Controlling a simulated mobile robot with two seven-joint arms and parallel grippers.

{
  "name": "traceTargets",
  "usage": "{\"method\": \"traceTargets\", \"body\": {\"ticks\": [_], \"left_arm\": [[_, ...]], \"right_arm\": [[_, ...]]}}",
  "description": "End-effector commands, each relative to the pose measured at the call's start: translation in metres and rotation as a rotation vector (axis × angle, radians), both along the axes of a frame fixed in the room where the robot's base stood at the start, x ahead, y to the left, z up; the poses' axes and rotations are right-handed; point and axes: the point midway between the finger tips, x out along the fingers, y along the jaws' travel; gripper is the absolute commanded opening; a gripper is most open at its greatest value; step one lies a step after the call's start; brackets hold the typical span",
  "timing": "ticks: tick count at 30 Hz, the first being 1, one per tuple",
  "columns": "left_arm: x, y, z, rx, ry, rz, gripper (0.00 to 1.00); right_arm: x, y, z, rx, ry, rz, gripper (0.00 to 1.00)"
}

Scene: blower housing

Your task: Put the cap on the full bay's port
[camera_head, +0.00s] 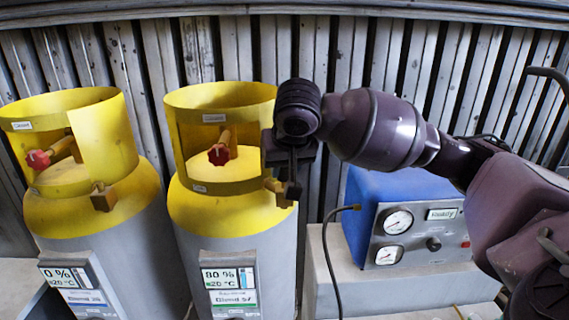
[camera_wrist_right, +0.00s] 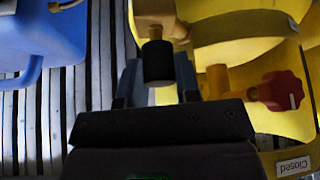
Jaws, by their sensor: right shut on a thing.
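Two grey cylinders with yellow tops stand side by side in the head view. The left cylinder (camera_head: 66,222) is labelled 0 %, and the right cylinder (camera_head: 226,222) is labelled 80 %. My right gripper (camera_head: 284,178) is at the right side of the 80 % cylinder. In the right wrist view my right gripper (camera_wrist_right: 158,75) is shut on a black cap (camera_wrist_right: 158,62). The cap lines up with and meets the brass port (camera_wrist_right: 154,20); I cannot tell whether it is seated. A similar brass fitting (camera_head: 103,197) shows on the left cylinder. My left gripper is not in view.
Each cylinder's collar holds a red valve knob (camera_head: 219,154), tagged Closed. A blue machine (camera_head: 362,190) with two gauges stands on a grey block to the right, with a black hose (camera_head: 327,250) hanging in front. A slatted wall (camera_head: 345,60) is behind.

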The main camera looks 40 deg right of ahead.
Motion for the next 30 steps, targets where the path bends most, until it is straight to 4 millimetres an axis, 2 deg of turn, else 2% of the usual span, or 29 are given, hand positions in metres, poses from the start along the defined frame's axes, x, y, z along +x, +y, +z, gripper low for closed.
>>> {"method": "traceTargets", "body": {"ticks": [26,27,30], "left_arm": [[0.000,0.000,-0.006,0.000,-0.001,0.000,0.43],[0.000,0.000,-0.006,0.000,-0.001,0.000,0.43],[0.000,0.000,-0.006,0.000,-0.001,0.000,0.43]], "right_arm": [[0.000,0.000,-0.018,0.000,0.001,0.000,0.08],[0.000,0.000,-0.017,0.000,0.001,0.000,0.33],[0.000,0.000,-0.017,0.000,0.001,0.000,0.49]]}}
